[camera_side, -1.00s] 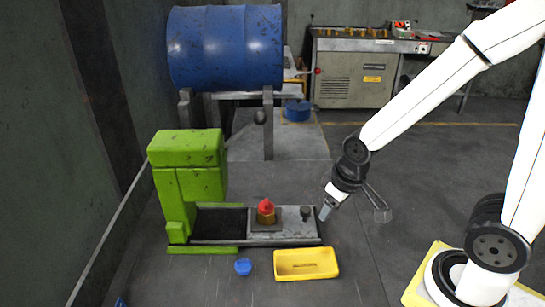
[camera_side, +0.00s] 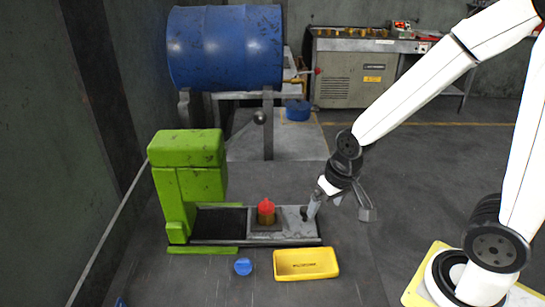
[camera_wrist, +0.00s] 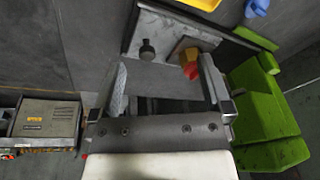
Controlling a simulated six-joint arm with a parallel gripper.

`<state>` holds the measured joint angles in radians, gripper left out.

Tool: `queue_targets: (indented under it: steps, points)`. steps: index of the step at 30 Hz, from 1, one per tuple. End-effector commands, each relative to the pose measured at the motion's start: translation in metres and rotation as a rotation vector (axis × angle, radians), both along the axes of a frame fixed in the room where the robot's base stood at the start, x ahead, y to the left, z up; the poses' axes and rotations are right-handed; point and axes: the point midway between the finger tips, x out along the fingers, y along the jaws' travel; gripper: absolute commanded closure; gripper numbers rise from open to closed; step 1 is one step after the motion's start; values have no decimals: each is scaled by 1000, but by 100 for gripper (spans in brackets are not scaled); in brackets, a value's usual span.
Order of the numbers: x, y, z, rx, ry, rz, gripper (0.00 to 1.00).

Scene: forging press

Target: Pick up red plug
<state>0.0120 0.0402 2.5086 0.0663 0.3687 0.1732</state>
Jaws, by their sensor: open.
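The red plug (camera_side: 266,206) sits upright on a brass-coloured piece (camera_side: 266,218) on the grey bed of the green press. In the wrist view the red plug (camera_wrist: 191,70) is beside the right finger, which partly hides it. My gripper (camera_side: 340,208) is open and empty, to the right of the plug and close to the right end of the bed. In the wrist view my gripper (camera_wrist: 163,65) shows its two fingers well apart, with nothing between them.
A dark knob (camera_side: 304,212) stands on the bed between plug and gripper. The green press (camera_side: 188,175) rises at left. A yellow tray (camera_side: 306,264) and a blue cap (camera_side: 243,267) lie in front.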

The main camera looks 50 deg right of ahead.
Motion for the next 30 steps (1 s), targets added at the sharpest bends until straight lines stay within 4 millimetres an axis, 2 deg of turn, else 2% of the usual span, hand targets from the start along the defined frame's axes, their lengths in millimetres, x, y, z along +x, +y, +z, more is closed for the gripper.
queue_targets:
  steps: [24,30]
  points:
    - [99,3,-2,505,168,-1498,0]
    - [122,2,-3,612,239,-1813,0]
